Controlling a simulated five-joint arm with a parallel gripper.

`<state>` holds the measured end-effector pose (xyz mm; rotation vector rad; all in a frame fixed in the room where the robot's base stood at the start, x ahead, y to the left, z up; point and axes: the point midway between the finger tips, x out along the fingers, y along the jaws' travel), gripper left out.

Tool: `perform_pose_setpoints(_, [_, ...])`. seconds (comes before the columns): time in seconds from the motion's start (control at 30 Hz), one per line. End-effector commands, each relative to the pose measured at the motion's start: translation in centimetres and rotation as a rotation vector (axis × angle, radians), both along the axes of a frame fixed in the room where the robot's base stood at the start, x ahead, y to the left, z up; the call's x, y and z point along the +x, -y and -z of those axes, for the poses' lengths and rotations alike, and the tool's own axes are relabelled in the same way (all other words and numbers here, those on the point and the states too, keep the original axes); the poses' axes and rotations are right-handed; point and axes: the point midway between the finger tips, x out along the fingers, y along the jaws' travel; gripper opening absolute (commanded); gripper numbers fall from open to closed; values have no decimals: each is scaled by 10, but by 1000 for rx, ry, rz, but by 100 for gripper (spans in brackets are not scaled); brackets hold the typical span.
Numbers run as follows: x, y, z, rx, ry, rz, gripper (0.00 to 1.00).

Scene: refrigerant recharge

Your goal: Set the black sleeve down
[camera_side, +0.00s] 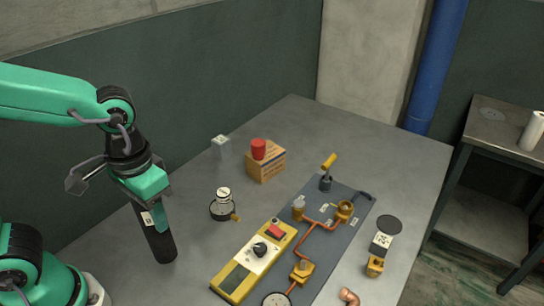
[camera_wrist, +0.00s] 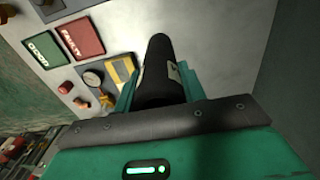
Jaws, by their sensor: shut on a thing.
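The black sleeve (camera_side: 160,243) is a dark cylinder with a small white label, slightly tilted, at the left of the table in the side view. My gripper (camera_side: 153,212) is shut on its upper part, with a green finger against its side. The sleeve's lower end is at or just above the tabletop; I cannot tell if it touches. In the wrist view the sleeve (camera_wrist: 158,70) stretches away between the two green fingers (camera_wrist: 160,92), and its near end is hidden by my gripper.
A yellow device (camera_side: 250,262) and a dark mat with copper piping (camera_side: 322,232) lie right of the sleeve. A gauge (camera_side: 222,210) and a cardboard box (camera_side: 266,164) stand farther back. The wrist view shows a green GOOD pad (camera_wrist: 43,48) and a red FAULTY pad (camera_wrist: 82,38).

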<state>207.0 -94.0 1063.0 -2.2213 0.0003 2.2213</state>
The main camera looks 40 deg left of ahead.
Motion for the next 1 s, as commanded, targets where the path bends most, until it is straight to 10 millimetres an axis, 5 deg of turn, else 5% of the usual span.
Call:
perform_pose_setpoints(0.5, [38, -44, 35, 0, -1, -4, 18])
perform_pose_setpoints(1.0, [43, -49, 49, 0, -2, 0, 18])
